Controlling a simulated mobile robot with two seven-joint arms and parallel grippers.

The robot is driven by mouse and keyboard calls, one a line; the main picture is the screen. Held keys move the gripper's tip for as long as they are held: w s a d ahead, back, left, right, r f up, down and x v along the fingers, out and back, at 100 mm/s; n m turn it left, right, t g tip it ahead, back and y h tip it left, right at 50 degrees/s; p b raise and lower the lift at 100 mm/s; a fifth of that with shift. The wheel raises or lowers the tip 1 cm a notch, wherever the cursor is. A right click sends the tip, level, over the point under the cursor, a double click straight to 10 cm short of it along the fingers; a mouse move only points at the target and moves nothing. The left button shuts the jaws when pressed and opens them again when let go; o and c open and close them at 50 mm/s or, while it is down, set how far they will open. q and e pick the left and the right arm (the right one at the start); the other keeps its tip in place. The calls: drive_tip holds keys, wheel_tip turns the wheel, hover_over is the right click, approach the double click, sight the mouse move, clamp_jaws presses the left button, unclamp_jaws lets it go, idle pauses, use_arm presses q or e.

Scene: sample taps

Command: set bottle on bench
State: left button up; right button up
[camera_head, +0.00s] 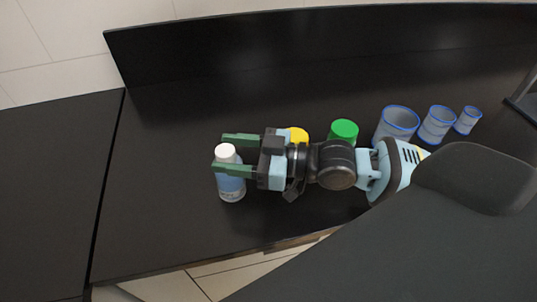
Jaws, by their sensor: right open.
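A bottle (231,187) with a white cap and a bluish body stands upright on the black bench (165,215), near its front left part. My right gripper (222,154) reaches in from the right, its two green fingers pointing left. The fingers are open, one behind the bottle's cap and one crossing in front of the bottle just below the cap. Whether they touch the bottle cannot be told. My left gripper is not in view.
A yellow-topped item (298,135) and a green-topped item (344,130) stand behind my right arm, partly hidden. Several blue-rimmed clear beakers (398,122) stand at the right. A black upright panel (300,45) runs along the back. The bench's left side is clear.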

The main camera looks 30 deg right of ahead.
drive_tip(key=v, duration=0.8)
drive_tip(key=shift+s, duration=0.15)
